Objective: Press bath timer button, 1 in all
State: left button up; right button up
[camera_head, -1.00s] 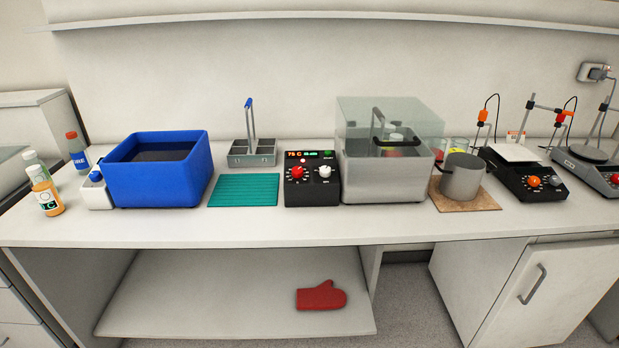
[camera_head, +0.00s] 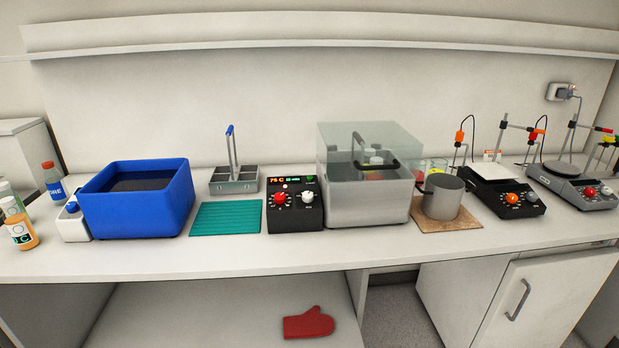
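The bath control unit (camera_head: 295,214) is a black box on the bench, just left of the water bath (camera_head: 367,200). It has a lit display (camera_head: 285,181) reading about 75 C in red with green digits beside it. A red knob (camera_head: 280,198) and a white knob (camera_head: 307,196) sit on its face. A small green button (camera_head: 310,179) shows at its upper right; its label is too small to read. The water bath is grey with a clear cover, and a dark handle and coloured lids show inside. Neither of my grippers is in view.
A teal mat (camera_head: 226,217) and a grey handled rack (camera_head: 234,181) lie left of the control unit. A blue tub (camera_head: 140,205) and bottles (camera_head: 52,178) stand further left. A metal pot (camera_head: 441,197) and hotplates (camera_head: 503,193) stand right. The bench front strip is clear.

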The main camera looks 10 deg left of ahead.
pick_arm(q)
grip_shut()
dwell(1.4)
